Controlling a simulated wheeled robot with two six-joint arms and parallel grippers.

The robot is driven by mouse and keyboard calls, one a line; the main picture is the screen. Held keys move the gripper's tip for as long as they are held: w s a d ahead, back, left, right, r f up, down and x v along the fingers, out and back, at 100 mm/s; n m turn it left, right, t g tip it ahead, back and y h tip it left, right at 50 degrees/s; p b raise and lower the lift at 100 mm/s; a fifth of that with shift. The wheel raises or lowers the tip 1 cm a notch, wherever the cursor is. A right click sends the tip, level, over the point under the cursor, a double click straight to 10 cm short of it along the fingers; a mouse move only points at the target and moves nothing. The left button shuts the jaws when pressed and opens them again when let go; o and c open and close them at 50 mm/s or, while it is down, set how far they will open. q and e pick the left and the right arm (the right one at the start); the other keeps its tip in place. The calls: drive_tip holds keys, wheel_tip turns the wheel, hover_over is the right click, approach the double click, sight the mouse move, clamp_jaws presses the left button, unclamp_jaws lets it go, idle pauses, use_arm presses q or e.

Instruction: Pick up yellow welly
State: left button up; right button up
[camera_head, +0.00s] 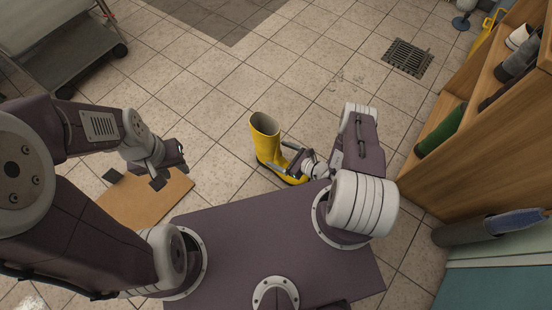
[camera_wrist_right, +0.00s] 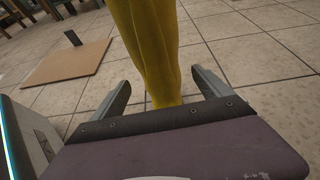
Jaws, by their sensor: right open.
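The yellow welly (camera_head: 266,138) stands upright on the tiled floor in the head view, in front of my purple base. Its shaft also fills the upper middle of the right wrist view (camera_wrist_right: 149,45). My right gripper (camera_head: 291,159) is at the welly's right side, low on the shaft. In the right wrist view the right gripper (camera_wrist_right: 165,88) is open, with one finger on each side of the welly. I cannot tell whether either finger touches it. My left gripper (camera_head: 170,167) hangs over the floor to the left, away from the welly. The left fingers appear apart with nothing between them.
A brown board (camera_head: 150,200) lies on the floor at left, with a small dark piece on it. A wooden shelf (camera_head: 480,150) holding footwear, including a green boot (camera_head: 441,131), stands at right. A grey cart (camera_head: 60,45) is at top left. Floor behind the welly is clear.

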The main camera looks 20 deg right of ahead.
drive_tip(key=shift+w+a+f, duration=0.3)
drive_tip(key=shift+w+a, duration=0.1)
drive_tip(key=shift+w, duration=0.15)
use_arm(q)
drive_tip(key=shift+f, duration=0.4)
use_arm(e)
clamp_jaws()
drive_tip(key=shift+r, duration=0.1)
